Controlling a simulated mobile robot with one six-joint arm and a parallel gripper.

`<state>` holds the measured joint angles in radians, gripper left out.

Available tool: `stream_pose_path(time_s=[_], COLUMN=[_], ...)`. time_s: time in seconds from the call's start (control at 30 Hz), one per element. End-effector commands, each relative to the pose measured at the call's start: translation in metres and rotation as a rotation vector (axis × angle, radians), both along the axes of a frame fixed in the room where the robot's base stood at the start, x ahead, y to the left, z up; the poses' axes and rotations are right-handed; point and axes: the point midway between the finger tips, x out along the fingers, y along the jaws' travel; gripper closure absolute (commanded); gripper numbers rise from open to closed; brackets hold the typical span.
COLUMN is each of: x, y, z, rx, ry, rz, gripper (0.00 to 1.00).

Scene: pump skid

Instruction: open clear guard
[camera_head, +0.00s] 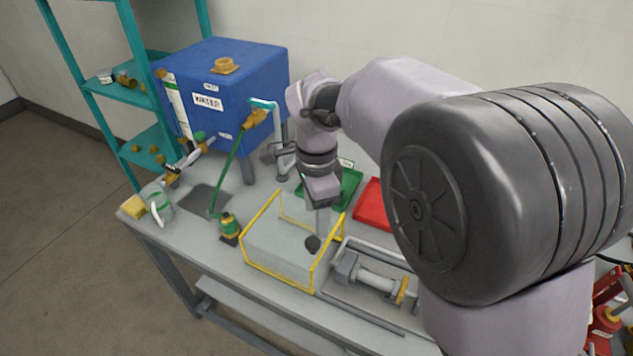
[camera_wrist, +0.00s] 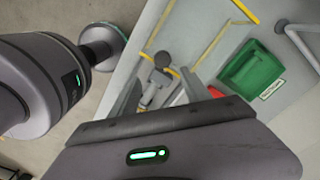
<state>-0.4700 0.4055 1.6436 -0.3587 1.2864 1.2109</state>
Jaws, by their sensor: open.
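The clear guard (camera_head: 262,247) is a see-through box with yellow edges on the bench, and it looks closed. Its yellow edges (camera_wrist: 211,46) also show in the wrist view. My gripper (camera_head: 320,215) points down over the right part of the guard. In the wrist view my gripper (camera_wrist: 160,90) has its two fingers apart, with nothing seen held between them. A dark round knob (camera_head: 313,243) shows below it near the guard's right end, and also beyond the fingers in the wrist view (camera_wrist: 162,58). I cannot tell whether the fingers touch the guard.
A grey pump-like assembly (camera_head: 372,277) lies right of the guard. A green bin (camera_head: 347,190) and a red tray (camera_head: 372,210) are behind. A blue tank (camera_head: 250,75) stands back left, with a green hose (camera_head: 229,170) left of the guard. My arm hides the bench's right side.

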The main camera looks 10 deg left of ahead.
Motion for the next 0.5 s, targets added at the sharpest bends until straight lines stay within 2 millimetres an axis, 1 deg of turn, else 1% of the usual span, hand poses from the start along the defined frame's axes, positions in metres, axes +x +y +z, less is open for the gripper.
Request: stream_pose_path(time_s=[0.03, 0.1, 0.2, 0.33, 0.5], x=[0.001, 0.001, 0.001, 0.0, 0.0], y=[0.0, 0.0, 0.0, 0.0, 0.0], z=[0.023, 0.043, 0.066, 0.082, 0.085], rx=[0.002, 0.001, 0.0, 0.0, 0.0], ry=[-0.004, -0.003, -0.002, -0.001, 0.001], rz=[-0.001, 0.0, -0.001, 0.0, -0.001], gripper=[0.45, 0.45, 0.45, 0.45, 0.45])
